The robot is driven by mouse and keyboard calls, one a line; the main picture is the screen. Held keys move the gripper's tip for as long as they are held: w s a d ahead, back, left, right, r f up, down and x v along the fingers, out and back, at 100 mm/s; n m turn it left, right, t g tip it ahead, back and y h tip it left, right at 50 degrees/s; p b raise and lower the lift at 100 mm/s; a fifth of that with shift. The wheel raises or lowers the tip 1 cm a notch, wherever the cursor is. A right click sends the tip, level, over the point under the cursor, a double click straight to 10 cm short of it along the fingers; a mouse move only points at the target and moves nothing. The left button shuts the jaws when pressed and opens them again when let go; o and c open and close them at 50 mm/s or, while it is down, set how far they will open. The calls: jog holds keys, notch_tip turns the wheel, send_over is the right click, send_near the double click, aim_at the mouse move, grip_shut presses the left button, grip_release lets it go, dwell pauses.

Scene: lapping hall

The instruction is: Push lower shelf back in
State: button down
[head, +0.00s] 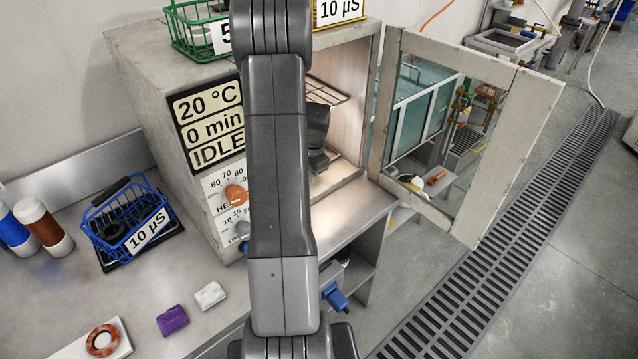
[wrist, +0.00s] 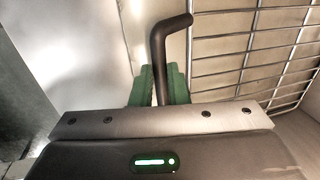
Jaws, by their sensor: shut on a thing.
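The grey oven cabinet (head: 225,85) stands open in the head view, with a wire shelf (head: 326,90) high in its lit chamber. The lower shelf is not clearly visible there; my arm covers much of the opening. My gripper reaches into the chamber, its fingertips hidden in the head view. In the wrist view my gripper (wrist: 158,84) has green finger pads shut on a dark bent rod (wrist: 158,50). The rod's upper end bends right to the edge of a wire shelf (wrist: 245,45). I cannot tell which shelf this is or whether the rod is joined to it.
The cabinet's windowed door (head: 515,130) stands open to the right. A green basket (head: 195,35) sits on top. On the bench are a blue basket (head: 118,215), bottles (head: 42,225), a purple block (head: 172,320) and a white block (head: 210,295). A floor grate (head: 500,240) runs at right.

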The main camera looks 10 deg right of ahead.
jog(key=shift+w+a+r, duration=0.1)
jog(key=shift+w+a, duration=0.15)
jog(key=shift+w, duration=0.15)
jog(key=c, duration=1.4)
grip_release()
jog(key=shift+w+a, duration=0.1)
jog(key=shift+w, duration=0.05)
